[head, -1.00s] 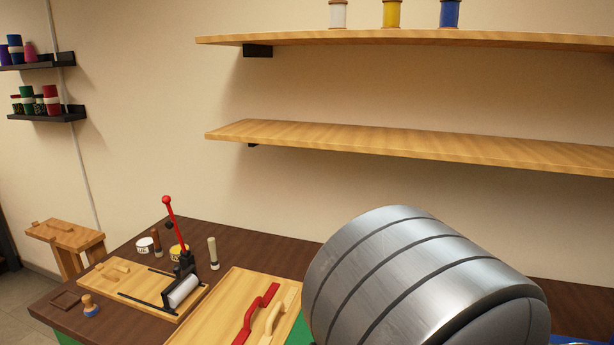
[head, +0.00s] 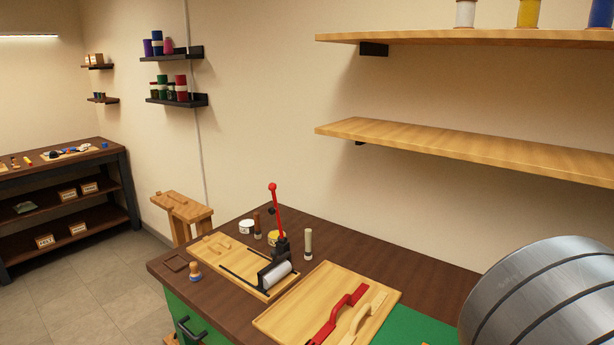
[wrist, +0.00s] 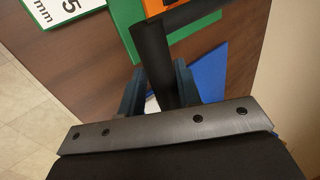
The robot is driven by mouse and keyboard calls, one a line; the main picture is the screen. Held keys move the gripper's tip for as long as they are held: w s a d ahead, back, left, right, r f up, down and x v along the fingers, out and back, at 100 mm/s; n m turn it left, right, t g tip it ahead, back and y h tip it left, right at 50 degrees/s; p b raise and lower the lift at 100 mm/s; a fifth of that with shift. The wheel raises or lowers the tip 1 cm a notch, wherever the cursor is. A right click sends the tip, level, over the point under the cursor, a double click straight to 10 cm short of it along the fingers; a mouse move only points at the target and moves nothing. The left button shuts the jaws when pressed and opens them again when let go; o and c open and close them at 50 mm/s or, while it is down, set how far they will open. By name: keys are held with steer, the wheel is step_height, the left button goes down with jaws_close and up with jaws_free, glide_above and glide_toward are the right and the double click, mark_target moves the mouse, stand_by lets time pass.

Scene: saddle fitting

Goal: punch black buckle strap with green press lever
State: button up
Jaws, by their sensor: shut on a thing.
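In the wrist view my gripper (wrist: 158,92) is shut on a black strip (wrist: 154,55), which looks like the black buckle strap. The strip stands out between the two dark fingers, and its lower end is hidden. No buckle can be made out on it. No green press lever shows in either view. In the head view a press (head: 274,270) with a red lever (head: 277,210) stands on a wooden board on the bench, its lever upright. My gripper is not in the head view.
A wooden tray (head: 275,318) holds a red strap-like piece (head: 337,315) and a cream one (head: 361,319). In the wrist view a green-edged "5 mm" sign (wrist: 62,14), an orange and green panel (wrist: 185,12) and a blue piece (wrist: 210,85) lie around the fingers.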

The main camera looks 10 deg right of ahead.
steer(key=shift+a+f, duration=0.15)
steer(key=shift+r, duration=0.8)
steer(key=shift+c, duration=1)
steer(key=shift+r, duration=0.9)
steer(key=shift+w+d+r, duration=0.1)
steer(key=shift+d+r, duration=0.1)
steer(key=shift+r, duration=0.4)
steer(key=shift+d+r, duration=0.2)
steer(key=shift+r, duration=0.4)
steer(key=w+d+r, duration=0.2)
steer(key=w+r, duration=0.1)
steer(key=r, duration=0.5)
steer(key=shift+d, duration=0.35)
steer(key=shift+w+d+r, duration=0.45)
steer(key=shift+d+r, duration=0.05)
steer(key=shift+r, duration=0.15)
steer(key=shift+w+d+r, duration=0.45)
steer(key=shift+d+r, duration=0.05)
steer(key=shift+r, duration=0.15)
steer(key=shift+o, duration=1.4)
steer(key=shift+w+d+r, duration=0.15)
steer(key=shift+r, duration=0.05)
